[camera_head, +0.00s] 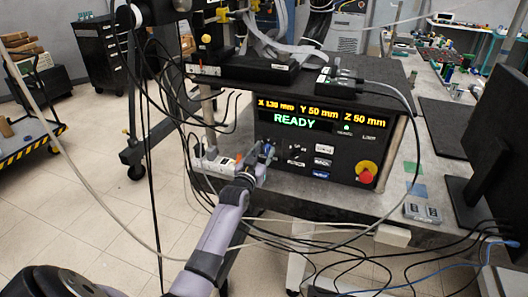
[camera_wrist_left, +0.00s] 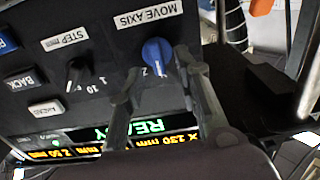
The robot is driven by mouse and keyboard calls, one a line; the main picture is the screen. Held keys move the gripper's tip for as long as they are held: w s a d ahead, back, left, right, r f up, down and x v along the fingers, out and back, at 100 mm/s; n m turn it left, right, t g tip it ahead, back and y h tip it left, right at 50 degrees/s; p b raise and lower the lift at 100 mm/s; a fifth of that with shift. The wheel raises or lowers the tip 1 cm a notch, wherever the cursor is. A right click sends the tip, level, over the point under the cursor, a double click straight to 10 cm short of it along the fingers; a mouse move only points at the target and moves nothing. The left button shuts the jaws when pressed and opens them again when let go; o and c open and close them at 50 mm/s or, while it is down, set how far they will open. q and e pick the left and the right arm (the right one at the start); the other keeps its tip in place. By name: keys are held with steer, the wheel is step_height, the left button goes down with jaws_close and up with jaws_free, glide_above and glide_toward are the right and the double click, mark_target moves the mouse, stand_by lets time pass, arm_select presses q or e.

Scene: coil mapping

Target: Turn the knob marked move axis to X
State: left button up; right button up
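The blue move axis knob (camera_wrist_left: 157,52) sits under the upside-down MOVE AXIS label (camera_wrist_left: 147,16) in the left wrist view. Its white mark points down in that view, close to a letter that looks like Z; I cannot read the exact setting. My left gripper (camera_wrist_left: 157,64) has its two fingers apart, one on each side of the knob, with small gaps seeming to show. In the head view my left gripper (camera_head: 264,152) is at the left end of the control box's front panel (camera_head: 340,155) and hides the knob partly. My right gripper is not in view.
A black STEP knob (camera_wrist_left: 77,70) and the BACK button (camera_wrist_left: 26,80) are beside the move axis knob. A red emergency button (camera_head: 366,175) is at the right. Loose cables (camera_head: 330,232) hang below the box.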

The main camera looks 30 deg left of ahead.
arm_select(q)
steer(key=shift+w+a, duration=0.1)
steer(key=shift+w, duration=0.2)
steer(key=shift+c, duration=0.2)
jaws_close()
